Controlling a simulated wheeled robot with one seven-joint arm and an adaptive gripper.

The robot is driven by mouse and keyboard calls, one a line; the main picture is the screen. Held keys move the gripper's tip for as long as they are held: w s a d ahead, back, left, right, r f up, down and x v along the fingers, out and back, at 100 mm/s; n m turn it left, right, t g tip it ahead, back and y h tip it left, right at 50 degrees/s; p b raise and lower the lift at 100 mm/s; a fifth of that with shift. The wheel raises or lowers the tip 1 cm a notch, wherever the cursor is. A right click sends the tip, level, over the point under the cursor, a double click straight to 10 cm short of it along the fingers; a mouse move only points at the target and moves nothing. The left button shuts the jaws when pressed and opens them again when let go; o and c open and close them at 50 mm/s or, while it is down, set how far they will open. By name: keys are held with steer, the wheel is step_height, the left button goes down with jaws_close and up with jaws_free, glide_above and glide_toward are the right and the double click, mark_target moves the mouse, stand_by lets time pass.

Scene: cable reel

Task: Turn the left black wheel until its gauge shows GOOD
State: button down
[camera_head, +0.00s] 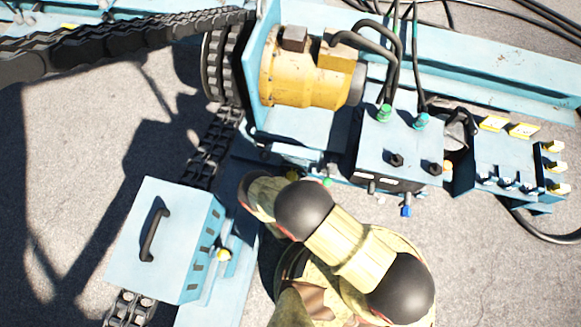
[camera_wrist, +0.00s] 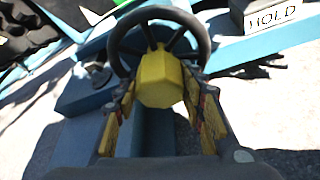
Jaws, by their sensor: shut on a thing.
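A black wheel (camera_wrist: 120,38) with dark spokes and a yellow faceted hub (camera_wrist: 160,80) fills the upper middle of the wrist view. My gripper (camera_wrist: 162,88) has its two fingers on either side of the yellow hub and is shut on it. The wheel's rim lies just beyond the fingers. A white plate reading HOLD (camera_wrist: 275,17) shows at the top right; I cannot tell whether it belongs to this wheel's gauge. In the head view my arm covers the gripper and the held wheel.
A light blue box (camera_head: 180,245) with a black handle stands at the lower left. A yellow motor (camera_head: 300,80) sits above my arm. A valve box (camera_head: 400,140) with hoses and a lever panel (camera_head: 510,160) are on the right. A drag chain (camera_head: 120,40) crosses the upper left.

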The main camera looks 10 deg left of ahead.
mark_target(289, 173)
steer(key=shift+m+t+y+b, duration=0.35)
steer(key=shift+m+y, duration=0.35)
steer(key=shift+m, duration=0.4)
steer(key=shift+a, duration=0.1)
steer(key=c, duration=1.1)
jaws_free()
steer(key=shift+r, duration=0.15)
steer(key=r, duration=0.8)
steer(key=shift+w+a+r, duration=0.15)
steer(key=shift+a+r, duration=0.05)
steer(key=shift+a, duration=0.05)
steer(key=shift+r, duration=0.55)
steer(key=shift+d+r, duration=0.15)
steer(key=shift+d, duration=0.05)
